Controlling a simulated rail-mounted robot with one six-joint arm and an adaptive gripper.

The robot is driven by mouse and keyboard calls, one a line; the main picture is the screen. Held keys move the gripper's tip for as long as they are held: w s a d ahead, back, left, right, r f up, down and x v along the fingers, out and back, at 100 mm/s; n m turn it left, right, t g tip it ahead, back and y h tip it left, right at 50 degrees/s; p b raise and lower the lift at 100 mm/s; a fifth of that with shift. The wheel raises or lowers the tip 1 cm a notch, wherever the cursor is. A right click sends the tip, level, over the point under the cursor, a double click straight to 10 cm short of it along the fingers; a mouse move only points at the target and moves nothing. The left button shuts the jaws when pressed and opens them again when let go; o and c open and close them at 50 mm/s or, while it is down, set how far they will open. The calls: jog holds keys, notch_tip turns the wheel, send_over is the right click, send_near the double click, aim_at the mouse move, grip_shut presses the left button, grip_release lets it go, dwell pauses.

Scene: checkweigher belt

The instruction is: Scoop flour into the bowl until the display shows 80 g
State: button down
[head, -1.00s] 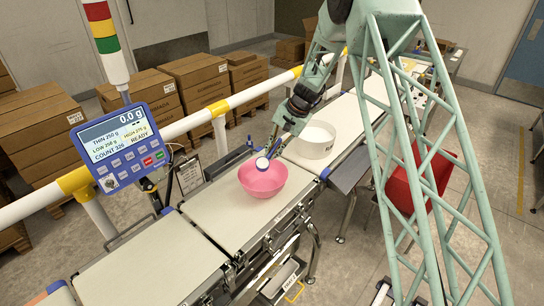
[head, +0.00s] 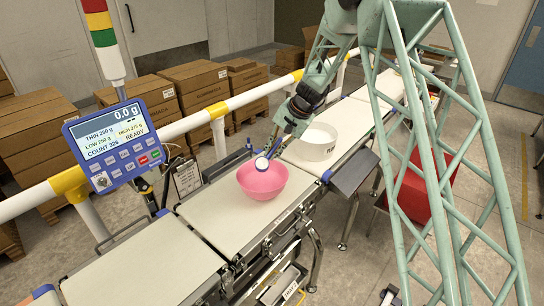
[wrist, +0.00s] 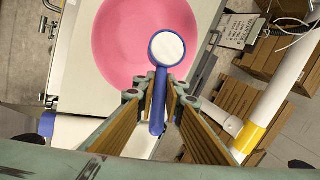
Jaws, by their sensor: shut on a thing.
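The pink bowl (head: 263,182) stands on the weighing belt (head: 213,215). It also shows in the wrist view (wrist: 125,45). My gripper (head: 278,146) is above the bowl's far right rim. In the wrist view my gripper (wrist: 159,92) is shut on the handle of a blue scoop (wrist: 158,112). The scoop's round head is full of white flour (wrist: 167,48) and lies level over the bowl. The white flour tub (head: 313,144) stands on the belt behind the bowl; its contents are hard to make out. The display (head: 118,137) reads 0.0 g.
A white and yellow guard rail (head: 190,128) runs along the left of the belt, with a clipboard sign (head: 187,178) beside it. Cardboard boxes (head: 185,85) are stacked behind. A red bin (head: 415,190) stands at the right. The near belt is clear.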

jog(key=shift+s+d+r+n+t+y+b, duration=0.15)
jog(key=shift+s+t+b, duration=0.4)
jog(key=shift+b, duration=4.45)
jog(key=shift+s+r+n+t+y+b, duration=0.15)
jog(key=shift+t+b, duration=0.8)
jog(key=shift+b, duration=4.05)
jog(key=shift+r+t, duration=0.15)
jog(key=shift+t, duration=0.15)
jog(key=shift+s+n+t+y, duration=0.3)
jog(key=shift+s+t, duration=0.1)
jog(key=shift+t, duration=0.4)
jog(key=shift+s+t, duration=0.25)
jog(key=shift+t, duration=0.05)
jog(key=shift+d+t, duration=0.1)
jog(key=shift+t, duration=0.2)
jog(key=shift+s, duration=0.2)
jog(key=shift+s+n+t+y, duration=0.25)
jog(key=shift+t+y, duration=0.25)
jog(key=shift+t, duration=0.3)
